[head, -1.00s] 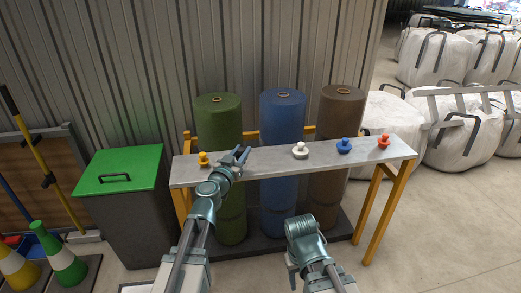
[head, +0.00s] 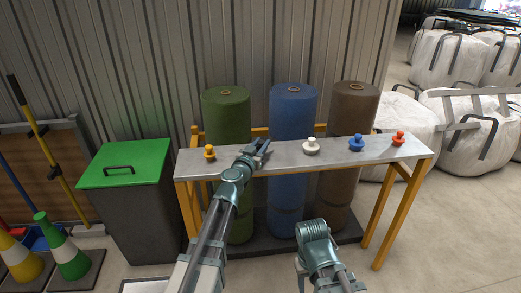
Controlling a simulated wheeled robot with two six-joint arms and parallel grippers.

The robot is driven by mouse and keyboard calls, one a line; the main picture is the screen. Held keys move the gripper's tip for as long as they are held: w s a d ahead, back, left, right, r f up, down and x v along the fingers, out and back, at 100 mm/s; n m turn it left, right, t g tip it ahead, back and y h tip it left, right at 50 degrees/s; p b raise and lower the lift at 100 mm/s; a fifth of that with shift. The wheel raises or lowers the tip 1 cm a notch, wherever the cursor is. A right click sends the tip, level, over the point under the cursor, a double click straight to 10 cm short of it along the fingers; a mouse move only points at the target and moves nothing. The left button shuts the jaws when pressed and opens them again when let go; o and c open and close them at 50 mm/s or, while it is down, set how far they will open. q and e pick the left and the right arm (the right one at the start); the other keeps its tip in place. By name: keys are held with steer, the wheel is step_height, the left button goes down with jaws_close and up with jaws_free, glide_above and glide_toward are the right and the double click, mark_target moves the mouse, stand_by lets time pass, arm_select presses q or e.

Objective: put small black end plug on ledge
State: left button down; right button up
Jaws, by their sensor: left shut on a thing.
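My left gripper (head: 258,147) is over the grey ledge (head: 282,160), between the yellow plug and the white plug. It is shut on a small dark thing, which I take to be the black end plug; the fingers mostly hide it. I cannot tell whether it touches the ledge. My right arm's wrist is low in front of the ledge, and its fingers cannot be made out.
On the ledge stand a yellow plug (head: 209,153), a white plug (head: 311,146), a blue plug (head: 356,143) and a red plug (head: 398,139). Green (head: 227,115), blue (head: 292,112) and brown (head: 352,115) rolls stand behind it. A green-lidded bin (head: 126,164) is at left.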

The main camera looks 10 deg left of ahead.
arm_select(q)
steer(key=shift+r, duration=0.1)
steer(key=shift+f, duration=0.25)
steer(key=c, duration=0.6)
jaws_free()
steer(key=shift+r, duration=0.1)
steer(key=shift+r, duration=0.2)
steer(key=v, duration=1.2)
steer(key=shift+s+f, duration=0.1)
steer(key=shift+s, duration=0.05)
